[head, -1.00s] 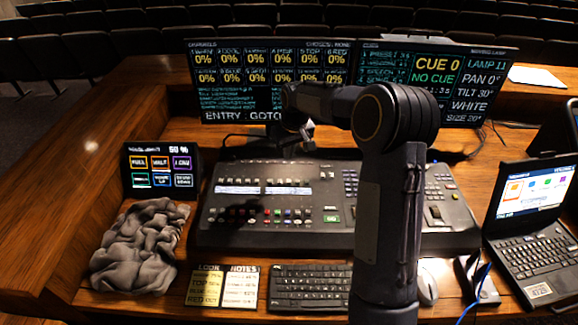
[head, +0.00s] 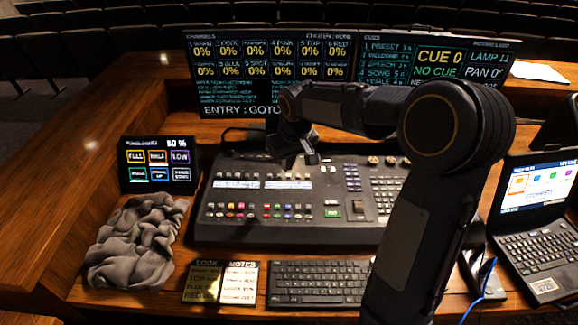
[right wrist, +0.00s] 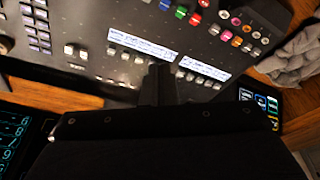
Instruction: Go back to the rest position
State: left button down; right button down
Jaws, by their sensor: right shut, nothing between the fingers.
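My right arm comes in from the lower right in the head view and bends at a large dark elbow. My right gripper (head: 311,156) hangs above the back part of the lighting console (head: 230,232), pointing down. Its fingers are shut and empty. In the right wrist view the shut dark fingers (right wrist: 158,82) show in front of the console's white display strips (right wrist: 143,44). I cannot tell the exact gap to the console. My left gripper is not in the head view.
Two monitors (head: 270,68) stand behind the console. A small touch panel (head: 160,165) and a grey cloth (head: 137,243) are at left. Note cards (head: 221,281), a keyboard (head: 318,283) and a laptop (head: 540,230) sit along the front and right. The wooden desk's left side is bare.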

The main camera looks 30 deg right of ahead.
jog(key=shift+s+a+r, duration=0.1)
jog(key=shift+s+a, duration=0.25)
jog(key=shift+s, duration=0.2)
jog(key=shift+s+a+r, duration=0.1)
jog(key=shift+s+a, duration=0.2)
jog(key=shift+s, duration=0.2)
jog(key=shift+s, duration=0.1)
jog(key=s+a+t+y, duration=0.1)
jog(key=s+a, duration=0.3)
jog(key=s, duration=0.8)
jog(key=s+a+r+m+t+y, duration=0.1)
jog(key=s+a, duration=0.3)
jog(key=s, duration=0.8)
jog(key=shift+a+t+y, duration=0.4)
jog(key=shift+y, duration=0.5)
jog(key=shift+s+r, duration=0.1)
